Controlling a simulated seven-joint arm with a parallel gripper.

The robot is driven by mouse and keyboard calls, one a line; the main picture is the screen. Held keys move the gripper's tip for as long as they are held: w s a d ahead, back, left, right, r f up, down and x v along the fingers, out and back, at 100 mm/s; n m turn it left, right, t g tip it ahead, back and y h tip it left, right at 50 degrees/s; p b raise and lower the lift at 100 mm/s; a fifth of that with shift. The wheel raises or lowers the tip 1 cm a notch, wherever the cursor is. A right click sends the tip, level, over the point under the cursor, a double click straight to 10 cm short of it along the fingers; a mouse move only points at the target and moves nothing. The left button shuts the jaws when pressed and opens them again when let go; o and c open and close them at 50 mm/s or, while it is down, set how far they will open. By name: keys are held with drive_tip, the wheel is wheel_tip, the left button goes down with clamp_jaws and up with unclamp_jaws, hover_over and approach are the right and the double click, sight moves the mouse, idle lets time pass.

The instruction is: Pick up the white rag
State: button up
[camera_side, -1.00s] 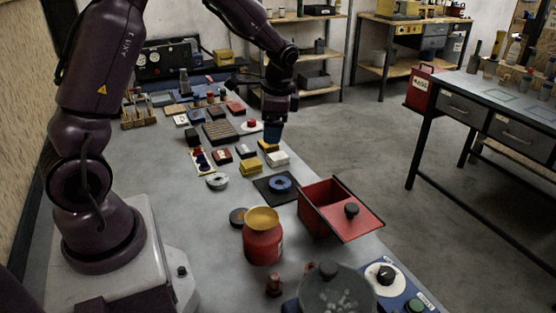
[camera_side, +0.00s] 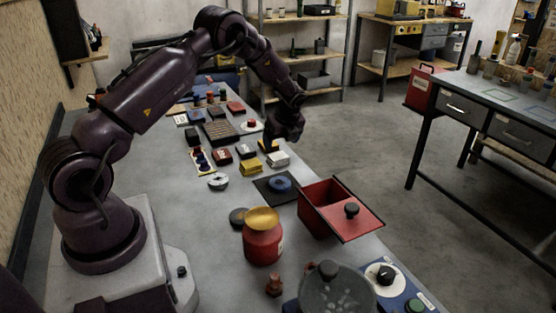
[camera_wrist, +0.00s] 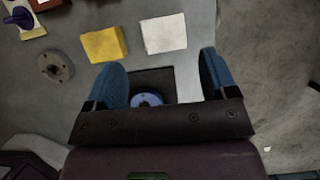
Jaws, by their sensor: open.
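The white rag (camera_side: 278,159) looks like a small folded block and lies flat on the grey bench, right of a yellow folded piece (camera_side: 250,167). In the wrist view the white rag (camera_wrist: 164,33) lies ahead of my fingertips, near the middle, with the yellow piece (camera_wrist: 104,44) on its left. My gripper (camera_wrist: 160,68) has its two blue fingers spread wide with nothing between them.
A blue round item (camera_side: 281,183) on a dark square mat (camera_side: 263,189) lies just in front of the rag. A red open box (camera_side: 319,222) and a red jar (camera_side: 263,246) stand nearer the camera. The bench's right edge is close to the rag.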

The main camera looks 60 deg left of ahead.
sight(278, 155)
drive_tip(key=x, duration=0.7)
drive_tip(key=shift+w+d+f, duration=0.1)
drive_tip(key=shift+w+f, duration=0.05)
drive_tip(key=shift+f, duration=0.05)
drive_tip(key=c, duration=0.7)
